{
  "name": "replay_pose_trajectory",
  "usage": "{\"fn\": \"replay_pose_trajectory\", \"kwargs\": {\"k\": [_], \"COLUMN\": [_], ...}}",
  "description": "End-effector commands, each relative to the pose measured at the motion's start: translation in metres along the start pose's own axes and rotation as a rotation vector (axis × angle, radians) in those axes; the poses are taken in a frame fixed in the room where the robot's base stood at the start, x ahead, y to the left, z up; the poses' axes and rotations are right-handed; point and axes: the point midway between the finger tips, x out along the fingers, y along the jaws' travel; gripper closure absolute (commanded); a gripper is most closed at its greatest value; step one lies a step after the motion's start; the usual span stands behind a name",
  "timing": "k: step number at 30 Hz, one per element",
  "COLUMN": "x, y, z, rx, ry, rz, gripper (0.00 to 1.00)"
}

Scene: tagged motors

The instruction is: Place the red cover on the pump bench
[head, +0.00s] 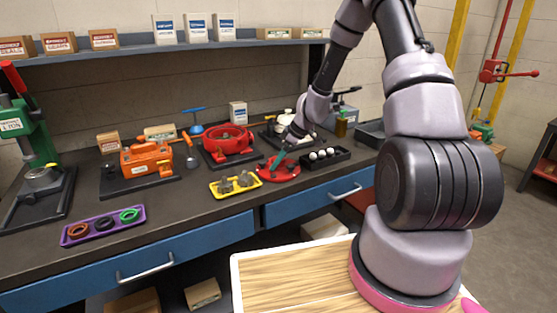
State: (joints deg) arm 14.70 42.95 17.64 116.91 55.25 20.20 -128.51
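A flat round red cover (281,173) lies on the dark workbench, between the yellow tray and the black tray. My gripper (277,160), with teal fingers, points down at the cover's upper edge. It looks very close to the cover; I cannot tell whether it touches or grips it. A round red pump-like housing (229,138) sits on a dark base plate left of my gripper. I cannot tell for certain that this is the pump bench, as no label is readable.
A yellow tray (250,189) with grey parts is left of the cover; a black tray (345,152) with white balls is right. An orange motor (146,158), a purple tray (66,236) with rings and a green press (35,145) stand further left. The bench's front strip is clear.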

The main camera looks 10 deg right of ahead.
Motion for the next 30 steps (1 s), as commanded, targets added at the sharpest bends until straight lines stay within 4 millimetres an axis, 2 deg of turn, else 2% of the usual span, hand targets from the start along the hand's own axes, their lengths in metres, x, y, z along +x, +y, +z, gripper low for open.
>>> {"fn": "replay_pose_trajectory", "kwargs": {"k": [5,18,24,27,30], "x": [-0.012,-0.100,-0.120,-0.133,-0.160], "y": [0.002,0.002,0.001,-0.003,-0.013], "z": [-0.002,-0.001,-0.002,-0.007,-0.019], "rx": [-0.002,-0.001,0.001,0.021,0.084], "ry": [0.000,0.000,0.000,-0.005,-0.018], "rz": [0.006,0.006,0.003,0.012,0.038], "gripper": [0.10,0.10,0.10,0.10,0.10]}}
